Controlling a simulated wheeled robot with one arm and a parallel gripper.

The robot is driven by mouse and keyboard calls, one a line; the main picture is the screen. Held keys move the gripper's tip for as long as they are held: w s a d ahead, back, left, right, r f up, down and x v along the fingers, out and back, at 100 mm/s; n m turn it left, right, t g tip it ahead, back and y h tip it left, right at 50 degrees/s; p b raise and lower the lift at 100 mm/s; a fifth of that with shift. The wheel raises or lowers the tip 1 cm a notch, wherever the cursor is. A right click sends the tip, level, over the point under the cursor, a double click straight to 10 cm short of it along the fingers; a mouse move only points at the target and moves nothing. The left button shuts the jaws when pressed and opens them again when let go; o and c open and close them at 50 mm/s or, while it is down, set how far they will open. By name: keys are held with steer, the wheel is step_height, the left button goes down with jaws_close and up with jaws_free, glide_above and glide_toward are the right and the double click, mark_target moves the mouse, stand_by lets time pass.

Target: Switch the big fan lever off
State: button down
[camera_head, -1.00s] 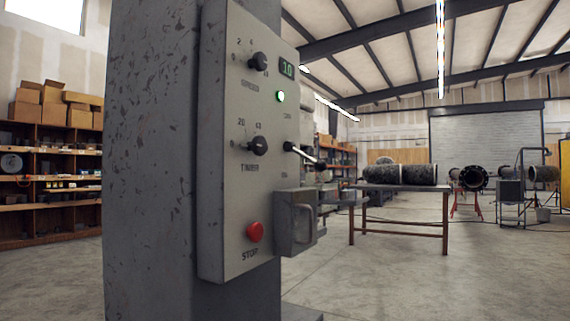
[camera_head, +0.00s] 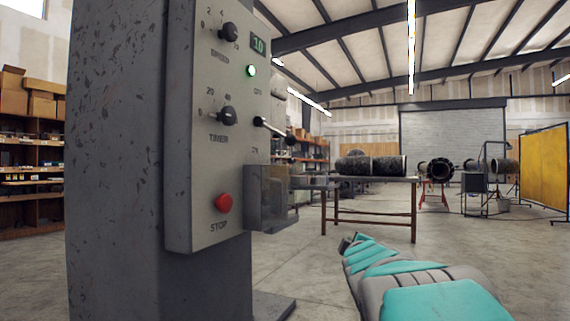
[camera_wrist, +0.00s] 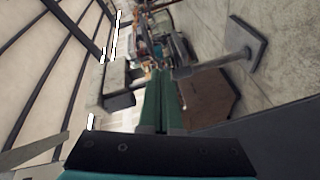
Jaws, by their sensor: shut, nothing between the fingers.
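The lever (camera_head: 270,127) is a short metal rod with a black knob at its end. It sticks out of the right side of the grey control panel (camera_head: 190,160), tilted slightly down, between an upper and a lower label that are hard to read. A green light (camera_head: 251,71) glows above it. My arm reaches in from the bottom right of the head view, below and right of the lever. In the wrist view my gripper (camera_wrist: 160,75) shows its green fingers together and empty, apart from the lever. I cannot make out the lever in the wrist view.
The panel is fixed to a thick grey post (camera_head: 110,150). A grey box (camera_head: 267,198) juts out below the lever. A red stop button (camera_head: 223,203) and two black knobs are on the panel. A table (camera_head: 385,181) with dark pipes stands behind. Open floor lies to the right.

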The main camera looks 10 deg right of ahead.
steer(key=w+a+r+n+t+y+b, duration=0.1)
steer(key=w+r+n+t+y, duration=0.2)
steer(key=r+n, duration=0.35)
steer(key=w+a+r+n+t+y+b, duration=0.1)
steer(key=w+r+n+t+y, duration=0.15)
steer(key=r+n+t, duration=0.35)
steer(key=s+a+r+n+g+y+b, duration=0.1)
steer(key=s+a+n+g+y, duration=0.2)
steer(key=n+y, duration=0.8)
steer(key=s+a+r+n+g+y+b, duration=0.1)
steer(key=s+a+r+n+g+y, duration=0.1)
steer(key=a+n+g+y, duration=0.3)
steer(key=s+n+g+y, duration=0.1)
steer(key=n+g+y, duration=0.2)
steer(key=n+y, duration=0.3)
steer(key=shift+s+n, duration=0.35)
steer(key=shift+n, duration=0.5)
steer(key=shift+r, duration=0.15)
glide_toward(276, 131)
steer(key=a, duration=0.1)
steer(key=w+a, duration=0.1)
steer(key=w+a+r, duration=0.1)
steer(key=a, duration=0.1)
steer(key=shift+w+p, duration=0.2)
steer(key=shift+p, duration=0.2)
steer(key=shift+r, duration=0.1)
steer(key=shift+r, duration=0.1)
